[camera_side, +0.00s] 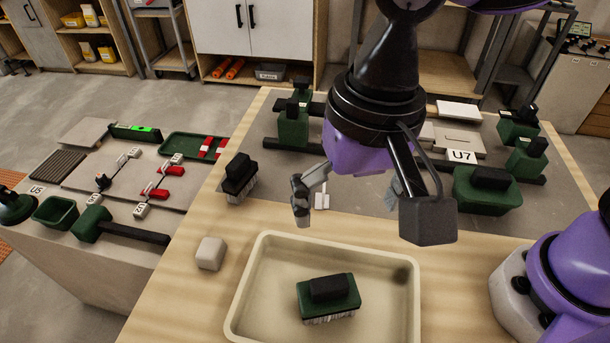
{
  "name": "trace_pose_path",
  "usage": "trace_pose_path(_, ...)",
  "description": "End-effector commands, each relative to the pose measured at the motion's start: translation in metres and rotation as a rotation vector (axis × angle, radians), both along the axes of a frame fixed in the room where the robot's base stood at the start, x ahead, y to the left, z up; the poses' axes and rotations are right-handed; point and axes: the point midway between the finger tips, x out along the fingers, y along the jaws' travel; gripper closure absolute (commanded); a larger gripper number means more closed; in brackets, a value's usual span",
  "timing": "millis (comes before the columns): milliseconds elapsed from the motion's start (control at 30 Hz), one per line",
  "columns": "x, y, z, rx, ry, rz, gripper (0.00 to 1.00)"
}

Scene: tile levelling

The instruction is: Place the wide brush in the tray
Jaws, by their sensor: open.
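My gripper (347,198) is open and empty, above the table behind the tray and apart from the brush. One finger shows clearly on the left; the other is partly hidden by my wrist parts. A smaller dark brush (238,178) with pale bristles stands left of my gripper.
A pale block (210,253) sits left of the tray. A large green block with a black grip (487,190) stands at right, by the U7 label (462,156). More green tools stand at the back. A side bench (85,250) holds red clips and tools.

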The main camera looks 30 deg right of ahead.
Motion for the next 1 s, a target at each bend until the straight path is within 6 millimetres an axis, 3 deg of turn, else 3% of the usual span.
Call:
trace_pose_path(100, 0.024, -0.066, 0.018, 0.052, -0.11, 0.058, 0.0)
trace_pose_path(200, 0.028, -0.124, 0.025, 0.045, -0.233, 0.14, 0.0)
trace_pose_path(300, 0.023, -0.17, 0.026, -0.005, -0.342, 0.215, 0.0)
trace_pose_path(400, 0.015, -0.2, 0.023, -0.071, -0.414, 0.272, 0.0)
trace_pose_path(567, 0.008, -0.218, 0.02, -0.13, -0.456, 0.321, 0.0)
trace_pose_path(1000, 0.008, -0.218, 0.02, -0.133, -0.456, 0.327, 0.0)
